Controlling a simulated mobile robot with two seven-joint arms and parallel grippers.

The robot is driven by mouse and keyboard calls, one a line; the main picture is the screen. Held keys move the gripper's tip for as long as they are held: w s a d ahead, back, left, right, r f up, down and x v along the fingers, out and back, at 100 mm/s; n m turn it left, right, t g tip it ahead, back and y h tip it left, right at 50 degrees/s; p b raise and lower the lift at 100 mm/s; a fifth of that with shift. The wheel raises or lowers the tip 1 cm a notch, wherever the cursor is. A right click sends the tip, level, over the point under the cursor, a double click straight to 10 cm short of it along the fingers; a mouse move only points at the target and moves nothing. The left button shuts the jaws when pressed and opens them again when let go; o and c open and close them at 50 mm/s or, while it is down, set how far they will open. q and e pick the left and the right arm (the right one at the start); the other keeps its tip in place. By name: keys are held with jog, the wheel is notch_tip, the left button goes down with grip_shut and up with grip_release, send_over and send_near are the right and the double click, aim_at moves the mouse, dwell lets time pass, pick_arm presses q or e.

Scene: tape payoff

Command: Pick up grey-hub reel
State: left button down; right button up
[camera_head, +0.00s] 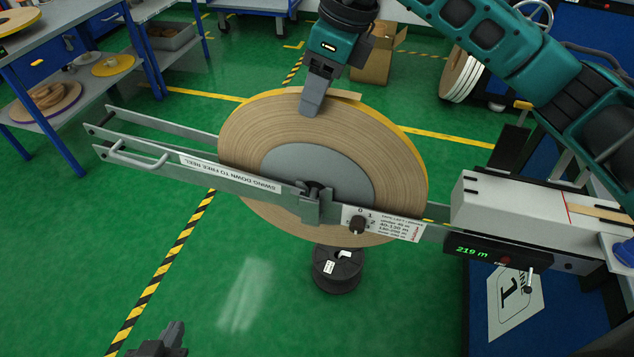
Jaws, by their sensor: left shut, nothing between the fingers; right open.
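The grey-hub reel (240,150) is a large disc of wound tan tape with a grey centre and a yellow edge behind. It stands upright, tilted in view, between the metal arms of the payoff. A front bar (230,178), marked "SWING DOWN TO FREE REEL", crosses its hub, with a latch block (310,205) at the middle. My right gripper (313,104) is open at the reel's upper rim, one finger in front of the tape face; its other finger is hidden. My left gripper (170,338) is shut and empty at the bottom edge, well away from the reel.
A black spool (337,270) is below the reel. The machine at right has a display (490,252) reading 219 m and a selector knob (358,224). A blue-framed shelf (60,110) with reels stands at left. A cardboard box (375,62) is behind. Green floor is free at left.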

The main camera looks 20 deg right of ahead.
aim_at(314, 139)
notch_tip(314, 139, down, 3)
jog(key=shift+a+r, duration=0.1)
jog(key=shift+w+a+f, duration=0.1)
jog(key=shift+a+f, duration=0.1)
jog(key=shift+f, duration=0.35)
grip_shut()
dwell(0.9)
jog(key=shift+w+r, duration=0.1)
jog(key=shift+r, duration=0.1)
